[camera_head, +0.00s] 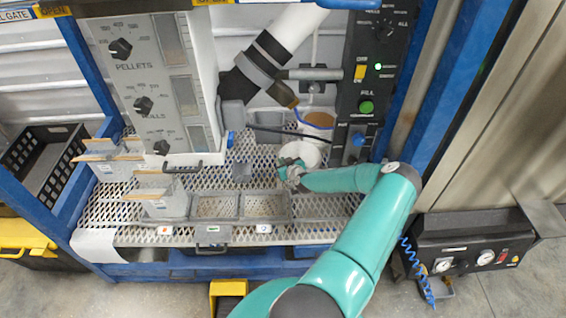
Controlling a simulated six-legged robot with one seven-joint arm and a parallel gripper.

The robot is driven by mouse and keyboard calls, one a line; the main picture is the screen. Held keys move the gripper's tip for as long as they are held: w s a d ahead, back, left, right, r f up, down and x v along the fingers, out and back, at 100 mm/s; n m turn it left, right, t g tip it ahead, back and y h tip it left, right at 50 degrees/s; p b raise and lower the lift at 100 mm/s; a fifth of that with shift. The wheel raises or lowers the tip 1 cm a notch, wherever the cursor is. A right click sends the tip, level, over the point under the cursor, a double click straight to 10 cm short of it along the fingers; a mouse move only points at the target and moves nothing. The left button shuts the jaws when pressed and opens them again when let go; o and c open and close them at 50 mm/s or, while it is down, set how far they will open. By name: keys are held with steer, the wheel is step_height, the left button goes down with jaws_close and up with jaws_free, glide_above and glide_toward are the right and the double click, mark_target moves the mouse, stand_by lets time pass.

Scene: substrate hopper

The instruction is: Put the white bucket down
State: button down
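The white bucket (309,153) is at the right of the perforated metal shelf, below the slanted white pipe. A round tan surface (320,119) shows just above its white part; I cannot tell for sure whether this is its contents. My gripper (290,172) is at the bucket's lower left side, at the end of my teal arm. The fingers are small and partly hidden, so their grip on the bucket is unclear. I cannot tell whether the bucket's base touches the shelf.
A grey control panel (150,85) with dials stands at left, and a black panel (368,85) with a green button at right. Small bins (165,203) stand at the shelf's front left. Divided grey compartments (240,207) line the front. The mesh shelf (125,213) has bare patches.

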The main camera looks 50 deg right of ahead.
steer(key=c, duration=1.6)
jaws_free()
steer(key=shift+f, duration=0.1)
steer(key=v, duration=1.2)
